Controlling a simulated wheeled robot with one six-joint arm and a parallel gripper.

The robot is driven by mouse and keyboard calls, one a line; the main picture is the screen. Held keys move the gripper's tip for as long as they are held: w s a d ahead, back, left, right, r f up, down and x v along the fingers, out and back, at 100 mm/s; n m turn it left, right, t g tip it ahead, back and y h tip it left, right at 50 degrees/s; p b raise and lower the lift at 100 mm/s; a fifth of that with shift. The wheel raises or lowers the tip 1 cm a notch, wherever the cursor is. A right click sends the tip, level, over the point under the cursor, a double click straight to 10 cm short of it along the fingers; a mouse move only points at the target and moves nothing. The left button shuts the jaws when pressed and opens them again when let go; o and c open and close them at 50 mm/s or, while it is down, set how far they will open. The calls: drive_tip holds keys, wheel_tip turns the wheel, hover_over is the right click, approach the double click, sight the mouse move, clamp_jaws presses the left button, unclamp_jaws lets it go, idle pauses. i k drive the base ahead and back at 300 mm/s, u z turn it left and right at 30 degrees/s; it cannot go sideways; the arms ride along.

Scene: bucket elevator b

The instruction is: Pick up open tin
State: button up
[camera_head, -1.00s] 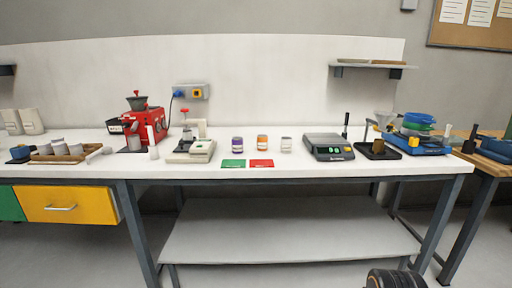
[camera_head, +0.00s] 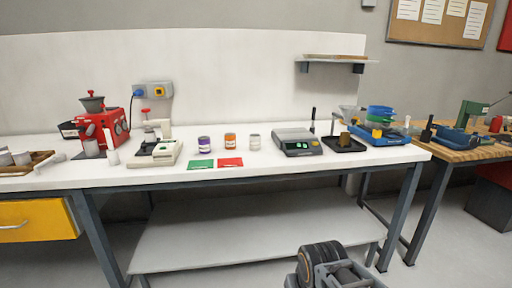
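Three small tins stand in a row on the white bench: one with a purple label (camera_head: 204,145), one with an orange label (camera_head: 230,141) and one with a pale grey label (camera_head: 254,142). They are too small to tell for certain which is open. A few pale cups or tins (camera_head: 20,158) stand in a wooden tray at the left edge. A dark part of my arm shows at the bottom, in front of the bench and well away from the tins. No gripper fingers can be made out.
A green card (camera_head: 201,164) and a red card (camera_head: 230,162) lie before the tins. A press-like device (camera_head: 155,150) and red grinder (camera_head: 105,125) stand left; a digital scale (camera_head: 297,142), black tray (camera_head: 343,145) and blue-green sieves (camera_head: 380,118) stand right. The lower shelf (camera_head: 250,230) is bare.

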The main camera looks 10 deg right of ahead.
sight(229, 139)
drive_tip(key=u, duration=0.45)
drive_tip(key=i, duration=1.15)
drive_tip(key=u, duration=0.05)
